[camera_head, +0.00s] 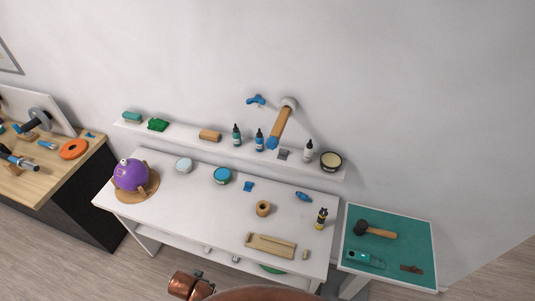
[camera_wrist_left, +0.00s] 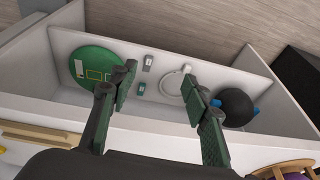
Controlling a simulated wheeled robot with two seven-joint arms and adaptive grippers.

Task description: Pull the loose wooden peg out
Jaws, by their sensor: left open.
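No piece in view can be told for sure as the loose peg. A tan wooden block (camera_head: 271,246) lies near the table's front edge, with a small tan wooden piece (camera_head: 305,255) beside its right end. A brown, wood-coloured bar with a blue lower end (camera_head: 280,125) hangs on the wall below a round pale mount (camera_head: 289,103). My left gripper (camera_wrist_left: 162,90) is open and empty in the left wrist view, with the table's lower shelf behind its fingers. It does not show in the head view. My right gripper is not in view.
The white table (camera_head: 130,213) also bears a purple ball-shaped pot (camera_head: 130,175), tins and a wooden ring (camera_head: 263,208). A narrow wall shelf (camera_head: 185,136) holds bottles. A green-topped stand (camera_head: 400,250) is at right. A green disc (camera_wrist_left: 94,65) and black ball (camera_wrist_left: 236,106) occupy the lower shelf.

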